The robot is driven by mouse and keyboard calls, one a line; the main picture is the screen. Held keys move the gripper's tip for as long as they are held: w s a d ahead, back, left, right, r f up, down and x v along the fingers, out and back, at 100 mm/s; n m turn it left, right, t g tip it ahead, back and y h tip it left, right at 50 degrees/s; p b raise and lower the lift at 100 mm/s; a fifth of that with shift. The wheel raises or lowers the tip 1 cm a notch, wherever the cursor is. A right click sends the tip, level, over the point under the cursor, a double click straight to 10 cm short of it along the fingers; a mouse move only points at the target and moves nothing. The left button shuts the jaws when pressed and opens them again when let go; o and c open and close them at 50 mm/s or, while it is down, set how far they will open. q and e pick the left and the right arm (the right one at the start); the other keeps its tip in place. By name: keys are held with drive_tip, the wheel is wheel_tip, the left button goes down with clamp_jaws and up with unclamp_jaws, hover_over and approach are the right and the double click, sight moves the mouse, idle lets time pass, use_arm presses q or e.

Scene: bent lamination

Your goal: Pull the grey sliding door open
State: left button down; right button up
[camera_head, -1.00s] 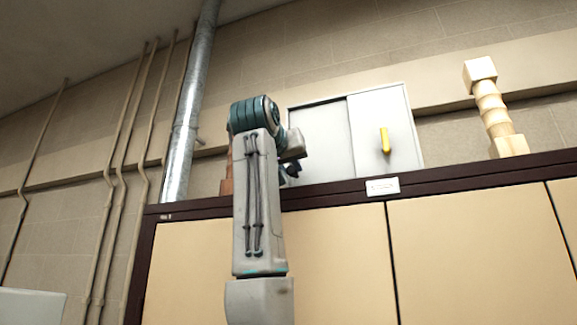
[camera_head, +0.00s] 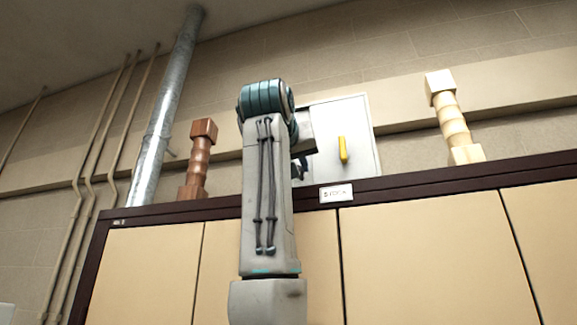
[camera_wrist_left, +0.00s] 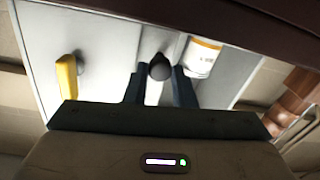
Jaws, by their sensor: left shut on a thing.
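A small pale wall-side cabinet (camera_head: 359,120) stands on the long cupboard. Its panel with a yellow handle (camera_head: 343,149) shows right of my left arm. My left gripper (camera_head: 300,168) reaches the cabinet's left part, mostly hidden by my arm. The left wrist view is upside down. There the gripper (camera_wrist_left: 161,75) is shut on a dark round knob (camera_wrist_left: 160,64) on the grey sliding door (camera_wrist_left: 152,42). Only a narrow strip of that door shows beside the yellow-handled panel. A white jar with an orange band (camera_wrist_left: 201,57) shows past the door's edge, in the opening. My right gripper is out of view.
A dark wooden turned post (camera_head: 199,160) stands left of my arm and a pale one (camera_head: 452,120) stands to the right. The cupboard's dark top edge (camera_head: 430,181) runs below the cabinet, with a white label (camera_head: 336,193). A metal pipe (camera_head: 165,105) rises at left.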

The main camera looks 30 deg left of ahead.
use_arm(q)
drive_tip(key=shift+a, duration=0.1)
drive_tip(key=c, duration=1.6)
unclamp_jaws()
drive_tip(key=shift+w+d, duration=0.1)
drive_tip(key=shift+d, duration=0.2)
drive_tip(key=o, duration=0.4)
drive_tip(key=shift+d, duration=0.15)
drive_tip(key=shift+c, duration=0.2)
drive_tip(key=shift+o, duration=0.2)
drive_tip(key=shift+w, duration=0.15)
drive_tip(key=shift+s+f, duration=0.1)
drive_tip(key=shift+s, duration=0.1)
drive_tip(key=b+v, duration=0.5)
drive_tip(key=v, duration=0.5)
drive_tip(key=shift+s, duration=0.2)
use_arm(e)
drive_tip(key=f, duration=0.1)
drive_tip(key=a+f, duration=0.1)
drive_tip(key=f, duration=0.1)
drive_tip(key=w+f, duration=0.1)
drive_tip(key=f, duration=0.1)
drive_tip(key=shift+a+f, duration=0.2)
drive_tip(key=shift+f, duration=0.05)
